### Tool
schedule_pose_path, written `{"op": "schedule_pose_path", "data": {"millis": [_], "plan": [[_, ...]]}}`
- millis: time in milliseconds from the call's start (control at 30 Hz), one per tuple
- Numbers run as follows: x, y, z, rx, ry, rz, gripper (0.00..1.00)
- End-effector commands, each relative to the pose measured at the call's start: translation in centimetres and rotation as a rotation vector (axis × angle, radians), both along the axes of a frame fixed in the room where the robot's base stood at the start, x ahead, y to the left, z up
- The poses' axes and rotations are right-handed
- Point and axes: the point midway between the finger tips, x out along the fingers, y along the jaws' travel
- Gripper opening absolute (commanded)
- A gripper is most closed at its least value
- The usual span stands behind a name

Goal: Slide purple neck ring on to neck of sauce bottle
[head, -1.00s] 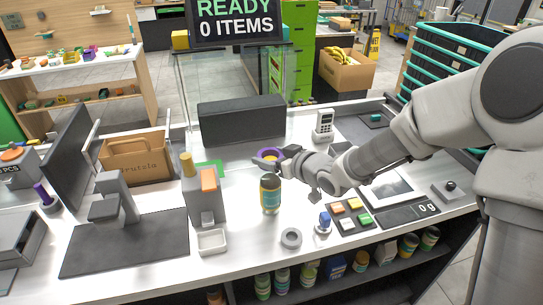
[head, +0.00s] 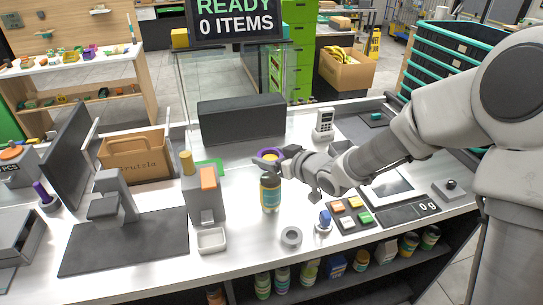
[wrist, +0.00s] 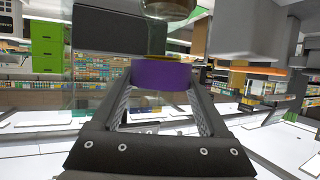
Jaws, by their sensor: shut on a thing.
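The purple neck ring (head: 268,153) is held by my gripper (head: 271,163), whose jaws are shut on it. In the wrist view the ring (wrist: 161,75) sits between the fingers. The sauce bottle (head: 270,196) stands upright on the counter, with a dark top and a teal label. My gripper is directly above it, and a finger hides the part between ring and bottle. Yellow shows inside the ring. In the wrist view a brownish round body (wrist: 168,9) narrows toward the ring, likely the bottle. I cannot tell how far the ring is around the neck.
A grey dispenser (head: 205,205) with an orange panel stands left of the bottle. A grey roll (head: 291,236), a blue-topped stamp (head: 324,221) and a coloured button pad (head: 351,213) lie to the right in front. A dark box (head: 242,121) stands behind.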

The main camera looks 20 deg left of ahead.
Motion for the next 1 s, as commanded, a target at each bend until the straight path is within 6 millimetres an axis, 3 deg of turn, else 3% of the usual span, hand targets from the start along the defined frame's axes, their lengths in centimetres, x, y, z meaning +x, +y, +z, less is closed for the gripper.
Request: {"op": "schedule_pose_path", "data": {"millis": [1000], "plan": [[0.00, 0.00, -0.65, 0.000, 0.000, 0.000, 0.51]]}}
